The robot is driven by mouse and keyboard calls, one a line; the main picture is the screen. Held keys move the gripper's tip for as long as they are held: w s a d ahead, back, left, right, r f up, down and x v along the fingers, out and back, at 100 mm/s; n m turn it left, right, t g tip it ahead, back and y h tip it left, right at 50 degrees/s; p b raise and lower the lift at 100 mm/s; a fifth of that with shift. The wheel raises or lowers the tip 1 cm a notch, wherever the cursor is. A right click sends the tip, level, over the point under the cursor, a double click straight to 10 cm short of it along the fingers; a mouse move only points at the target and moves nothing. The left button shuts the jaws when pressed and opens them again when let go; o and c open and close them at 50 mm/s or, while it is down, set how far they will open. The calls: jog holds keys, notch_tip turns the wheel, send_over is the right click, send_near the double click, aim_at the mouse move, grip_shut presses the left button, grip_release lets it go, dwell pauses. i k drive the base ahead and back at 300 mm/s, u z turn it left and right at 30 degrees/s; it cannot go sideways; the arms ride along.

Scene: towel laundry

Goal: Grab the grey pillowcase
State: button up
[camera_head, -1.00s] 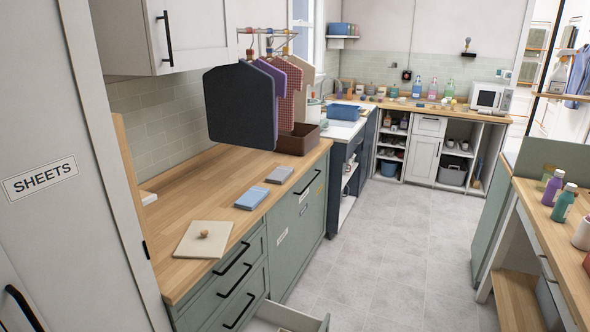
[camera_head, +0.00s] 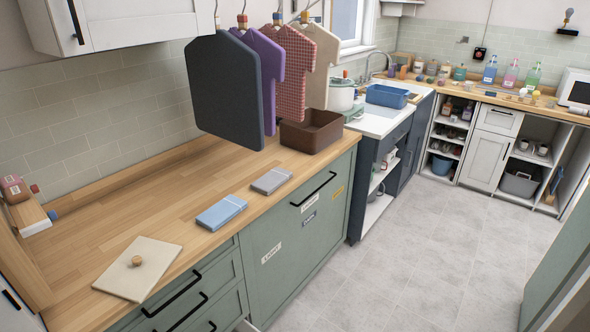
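A small folded grey cloth (camera_head: 271,181), which looks like the grey pillowcase, lies flat on the wooden counter (camera_head: 165,205) near its front edge. A folded light blue cloth (camera_head: 221,212) lies just left of it and nearer to me, with a small gap between them. My gripper is not in view, and nothing touches the grey cloth.
A beige board with a round knob (camera_head: 137,268) lies at the counter's near end. A brown bin (camera_head: 312,131) stands beyond the cloths. Shirts and a dark garment (camera_head: 224,90) hang over the counter. The grey floor (camera_head: 415,250) is clear right of the green cabinets (camera_head: 300,225).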

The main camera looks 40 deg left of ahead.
aim_at(272, 181)
jog(key=i, duration=1.75)
jog(key=u, duration=3.7)
